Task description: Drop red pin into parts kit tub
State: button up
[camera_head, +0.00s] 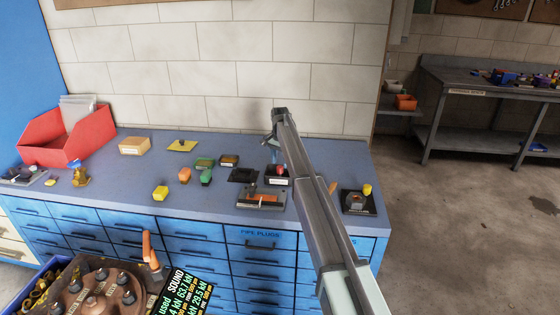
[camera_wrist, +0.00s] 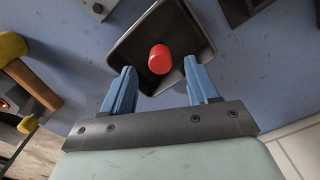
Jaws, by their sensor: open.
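The red pin (camera_wrist: 160,59) shows in the wrist view as a red cylinder within the outline of a dark tub with a pale grey rim (camera_wrist: 201,25). I cannot tell whether it touches the tub's floor. My gripper (camera_wrist: 159,70) has its two blue fingers apart, one on each side near the pin, with gaps to it. In the head view the pin (camera_head: 282,169) is a small red spot at the dark tub with a white label (camera_head: 277,181). The label is too small to read. My gripper (camera_head: 278,157) is just above it, partly hidden by my arm.
A fixture with an orange part (camera_head: 262,198) stands in front of the tub. A dark tray (camera_head: 243,175) lies to its left, and a dark block with a yellow knob (camera_head: 357,202) to the right. A red bin (camera_head: 68,137) stands far left. The front-left bench has clear room.

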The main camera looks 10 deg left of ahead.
jog(key=shift+r, duration=0.15)
jog(key=shift+r, duration=1.35)
notch_tip(320, 180, up, 8)
dwell(0.8)
